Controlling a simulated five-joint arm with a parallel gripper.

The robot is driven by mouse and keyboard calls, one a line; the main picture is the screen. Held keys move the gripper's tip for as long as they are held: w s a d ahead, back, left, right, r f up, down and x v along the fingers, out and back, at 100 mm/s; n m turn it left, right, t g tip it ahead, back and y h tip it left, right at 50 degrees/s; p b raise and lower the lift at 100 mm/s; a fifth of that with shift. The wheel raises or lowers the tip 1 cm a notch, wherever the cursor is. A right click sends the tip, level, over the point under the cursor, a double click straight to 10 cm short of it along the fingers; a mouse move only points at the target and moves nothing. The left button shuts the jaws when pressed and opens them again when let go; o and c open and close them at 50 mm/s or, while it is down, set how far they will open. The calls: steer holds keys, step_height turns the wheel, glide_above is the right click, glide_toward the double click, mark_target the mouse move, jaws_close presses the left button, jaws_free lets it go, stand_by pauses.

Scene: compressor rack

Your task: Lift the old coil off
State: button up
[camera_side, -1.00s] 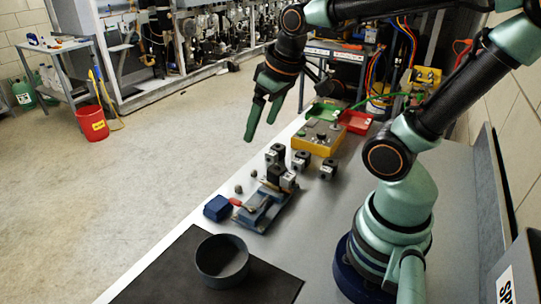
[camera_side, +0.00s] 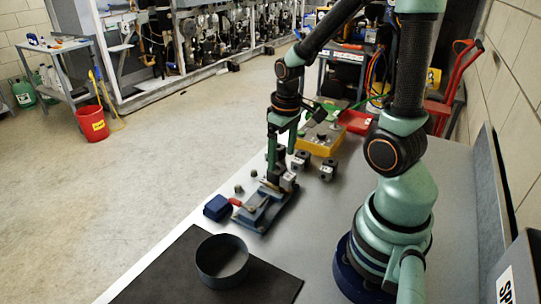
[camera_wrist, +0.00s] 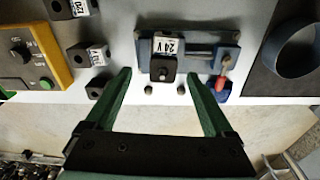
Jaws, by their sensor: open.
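A black coil block with a white label reading "24 V" (camera_wrist: 166,46) sits on the blue fixture (camera_wrist: 200,52) in the wrist view. In the side view the coil's pale label (camera_side: 287,182) shows at the far end of the blue fixture (camera_side: 265,210), partly behind my fingers. My gripper (camera_wrist: 160,78) is open and empty, its two green fingers spread to either side of the coil in the wrist view. In the side view my gripper (camera_side: 279,160) points down, above or beside the coil; I cannot tell whether it touches.
Other black labelled blocks (camera_side: 328,169) stand behind the fixture. A yellow control box (camera_side: 319,141) and a red bin (camera_side: 355,121) are farther back. A round dark bowl (camera_side: 222,258) stands on the black mat (camera_side: 170,275).

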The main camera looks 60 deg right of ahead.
mark_target(281, 171)
steer(key=f, duration=0.4)
steer(key=shift+s+a, duration=0.25)
steer(key=shift+a, duration=0.05)
steer(key=shift+w+d+f, duration=0.1)
steer(key=shift+w+f, duration=0.05)
steer(key=shift+f, duration=0.6)
jaws_close()
